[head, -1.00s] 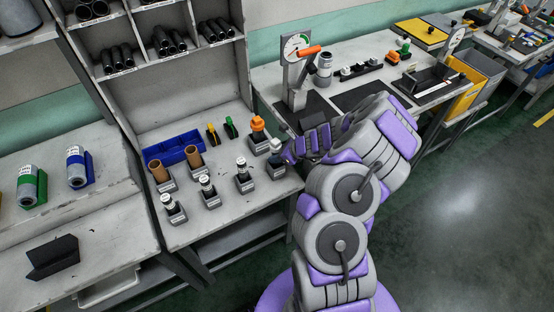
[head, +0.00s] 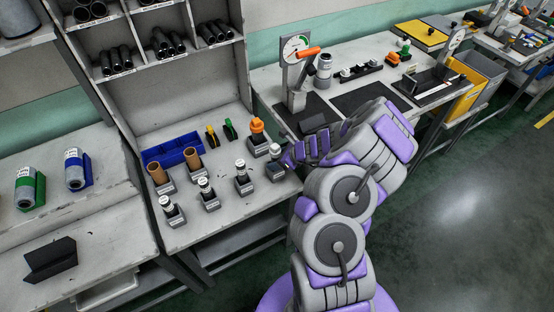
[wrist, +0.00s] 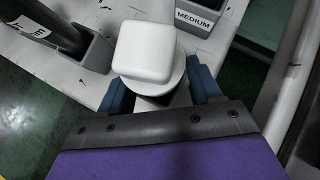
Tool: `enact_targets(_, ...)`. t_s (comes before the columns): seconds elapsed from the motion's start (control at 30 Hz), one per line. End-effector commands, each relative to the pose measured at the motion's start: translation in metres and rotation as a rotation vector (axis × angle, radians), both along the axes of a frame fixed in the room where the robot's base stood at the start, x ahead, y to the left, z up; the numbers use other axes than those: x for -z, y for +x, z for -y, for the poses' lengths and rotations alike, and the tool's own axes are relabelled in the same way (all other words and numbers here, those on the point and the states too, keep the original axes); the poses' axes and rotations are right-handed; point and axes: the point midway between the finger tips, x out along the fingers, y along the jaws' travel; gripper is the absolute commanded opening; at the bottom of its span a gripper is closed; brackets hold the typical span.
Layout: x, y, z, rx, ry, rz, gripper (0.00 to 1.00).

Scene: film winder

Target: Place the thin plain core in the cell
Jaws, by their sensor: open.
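My gripper (head: 283,157) is open at the right front of the tool table. In the wrist view its two blue-grey fingers (wrist: 160,92) stand on either side of a white square-topped piece with a round collar (wrist: 146,52); contact cannot be told. That piece also shows in the head view (head: 275,150) above a grey holder. Two brown tubes (head: 193,158) stand in grey holders at the table's left. Several dark tubes (head: 163,46) lie in shelf cells with labelled front edges (head: 176,62). Which one is the thin plain core cannot be told.
Several white-topped pieces (head: 241,169) stand in grey holders close to my gripper. A holder marked MEDIUM (wrist: 197,18) is near it. A blue bin (head: 172,150) lies behind the brown tubes. An orange-topped piece (head: 257,128) stands behind. A dial stand (head: 294,72) is on the back bench.

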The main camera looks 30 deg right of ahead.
Motion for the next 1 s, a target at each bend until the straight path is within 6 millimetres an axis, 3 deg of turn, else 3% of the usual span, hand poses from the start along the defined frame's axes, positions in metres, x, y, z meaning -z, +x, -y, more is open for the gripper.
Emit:
enact_targets(0.17, -0.014, -0.009, 0.007, 0.003, -0.001, 0.002, 0.64)
enact_targets(0.6, -0.069, -0.055, 0.036, 0.002, 0.0, 0.001, 0.64)
enact_targets(0.8, -0.083, -0.066, 0.043, 0.001, 0.0, 0.001, 0.64)
enact_targets(0.9, -0.088, -0.068, 0.042, -0.01, -0.003, 0.005, 0.64)
enact_targets(1.0, -0.103, -0.064, 0.027, -0.082, -0.025, 0.032, 0.64)
